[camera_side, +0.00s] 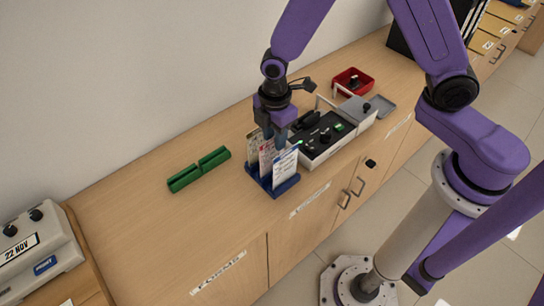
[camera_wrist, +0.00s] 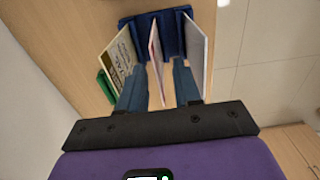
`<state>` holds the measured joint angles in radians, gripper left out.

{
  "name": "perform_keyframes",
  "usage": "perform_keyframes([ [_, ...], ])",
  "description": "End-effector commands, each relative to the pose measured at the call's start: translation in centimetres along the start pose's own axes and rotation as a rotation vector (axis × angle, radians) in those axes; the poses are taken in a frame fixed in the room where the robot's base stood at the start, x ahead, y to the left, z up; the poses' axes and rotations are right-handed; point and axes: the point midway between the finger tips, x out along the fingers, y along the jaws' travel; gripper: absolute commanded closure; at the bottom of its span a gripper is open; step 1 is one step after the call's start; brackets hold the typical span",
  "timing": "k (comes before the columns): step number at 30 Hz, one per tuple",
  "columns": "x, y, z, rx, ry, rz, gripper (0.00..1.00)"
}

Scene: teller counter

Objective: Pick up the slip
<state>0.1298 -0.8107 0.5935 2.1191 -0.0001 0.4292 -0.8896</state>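A blue rack (camera_side: 261,182) stands on the counter with three upright slips in it. They are a cream slip (camera_side: 255,140), a pinkish slip (camera_side: 266,158) in the middle and a white slip (camera_side: 285,166). My gripper (camera_side: 280,142) points down over the rack. In the wrist view my gripper's blue fingers (camera_wrist: 160,72) are apart, with the pinkish slip (camera_wrist: 155,52) standing edge-on between them. I see no finger clamped on it. The cream slip (camera_wrist: 117,60) is outside the left finger and the white slip (camera_wrist: 196,58) outside the right. The slips' lower ends are hidden in the rack (camera_wrist: 171,20).
A green holder (camera_side: 199,169) lies left of the rack. A black-topped device (camera_side: 322,138) stands close to the right, with a grey unit (camera_side: 357,109) and a red tray (camera_side: 353,82) beyond. A grey machine (camera_side: 38,250) is at far left. The counter between is clear.

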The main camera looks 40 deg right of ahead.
Motion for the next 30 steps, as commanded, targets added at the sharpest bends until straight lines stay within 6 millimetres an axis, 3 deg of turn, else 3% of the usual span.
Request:
perform_keyframes([
  [15,4.9,0.3,-0.4,0.000,-0.001,-0.001,0.67],
  [25,5.2,0.3,-0.4,0.000,0.000,0.000,0.67],
  [28,5.2,0.3,-0.4,0.000,0.000,0.000,1.00],
  [30,5.2,0.3,-0.4,0.000,0.000,0.000,1.00],
])
